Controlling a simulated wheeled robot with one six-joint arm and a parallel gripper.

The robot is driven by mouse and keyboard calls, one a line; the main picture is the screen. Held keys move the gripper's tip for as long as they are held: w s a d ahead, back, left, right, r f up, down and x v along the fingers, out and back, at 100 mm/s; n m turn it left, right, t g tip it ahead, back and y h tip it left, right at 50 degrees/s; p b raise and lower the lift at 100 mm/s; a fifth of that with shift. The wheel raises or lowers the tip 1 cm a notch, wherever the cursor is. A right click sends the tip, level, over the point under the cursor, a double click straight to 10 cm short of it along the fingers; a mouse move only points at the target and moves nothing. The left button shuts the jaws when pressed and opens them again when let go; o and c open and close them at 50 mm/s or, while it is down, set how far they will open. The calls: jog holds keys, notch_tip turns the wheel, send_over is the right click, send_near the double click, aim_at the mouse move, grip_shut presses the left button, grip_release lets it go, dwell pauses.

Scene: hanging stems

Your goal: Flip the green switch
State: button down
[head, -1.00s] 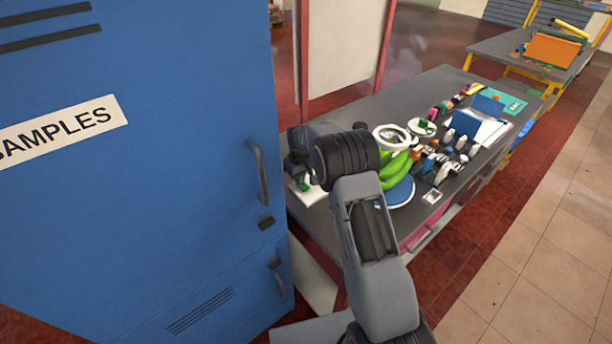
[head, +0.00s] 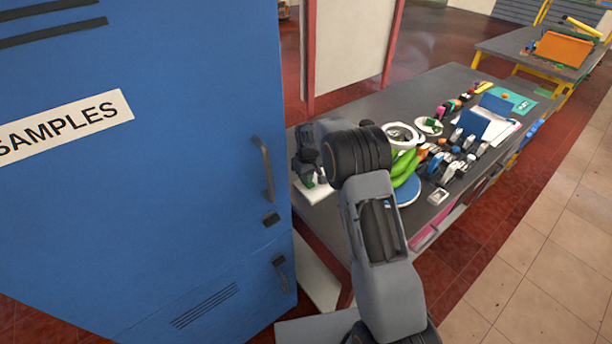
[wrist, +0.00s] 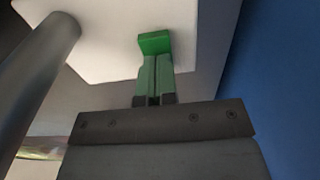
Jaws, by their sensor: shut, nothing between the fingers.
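A green switch (wrist: 154,42) stands out from a white plate (wrist: 110,25) in the wrist view. My gripper (wrist: 153,68) is shut and empty, its fingers pointing at the switch. The fingertips are at the near side of the switch, touching it or very close; I cannot tell which. In the head view, the white plate (head: 316,193) shows at the left end of the grey table, beside the blue cabinet. My gripper (head: 309,181) is over it there, and the switch is mostly hidden or too small to make out.
A blue cabinet (head: 140,190) with a SAMPLES label and dark handles stands close on the left. The grey table (head: 345,112) holds green bananas (head: 404,168), a white ring (head: 402,136) and several small items to the right. A grey bar (wrist: 38,75) crosses the wrist view's left side.

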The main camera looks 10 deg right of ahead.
jog(key=shift+f, duration=0.1)
notch_tip(320, 180, up, 14)
jog(key=shift+s, duration=0.2)
dwell(0.5)
jog(key=shift+d, duration=0.1)
jog(key=b, duration=0.3)
jog(key=shift+f, duration=0.1)
jog(key=shift+s+r+t, duration=0.1)
jog(key=shift+r+t, duration=0.2)
jog(key=shift+t, duration=0.1)
jog(key=f, duration=0.4)
jog(key=w+f+p, duration=0.1)
jog(key=f, duration=0.9)
jog(key=shift+w+a+p, duration=0.25)
jog(key=shift+a+p, duration=0.1)
jog(key=shift+a, duration=0.05)
